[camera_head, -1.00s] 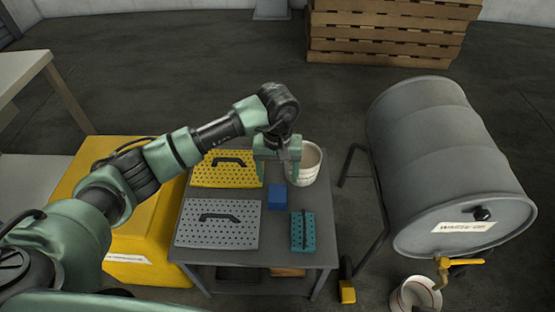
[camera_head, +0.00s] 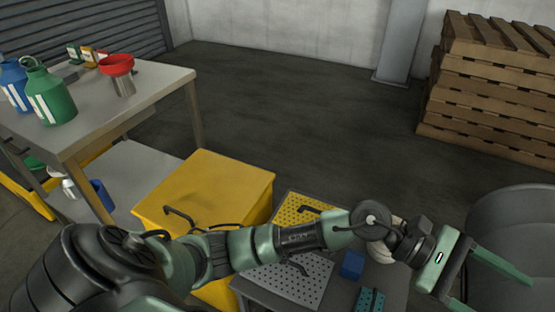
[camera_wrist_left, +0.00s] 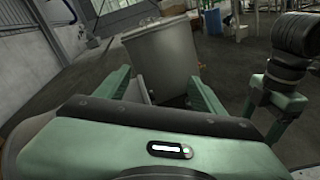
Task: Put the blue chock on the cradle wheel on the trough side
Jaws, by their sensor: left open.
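The blue chock (camera_head: 352,264) is a small blue block lying on the low grey table, beside the perforated trays. My left gripper (camera_head: 500,292) is open and empty, held to the right of the block and near the grey drum (camera_head: 515,215). In the left wrist view its fingers (camera_wrist_left: 160,92) are spread, with a grey cylindrical body (camera_wrist_left: 160,58) beyond them. A green and black part at the right of that view looks like my right gripper (camera_wrist_left: 275,108); its jaws are unclear. The cradle, its wheels and the trough do not show clearly now.
The low table carries a yellow perforated tray (camera_head: 300,212), a grey one (camera_head: 295,282) and a teal block (camera_head: 370,300). A yellow box (camera_head: 210,195) and a bench (camera_head: 150,88) with bottles stand left. Pallets (camera_head: 490,90) stand at the back right. The floor behind is clear.

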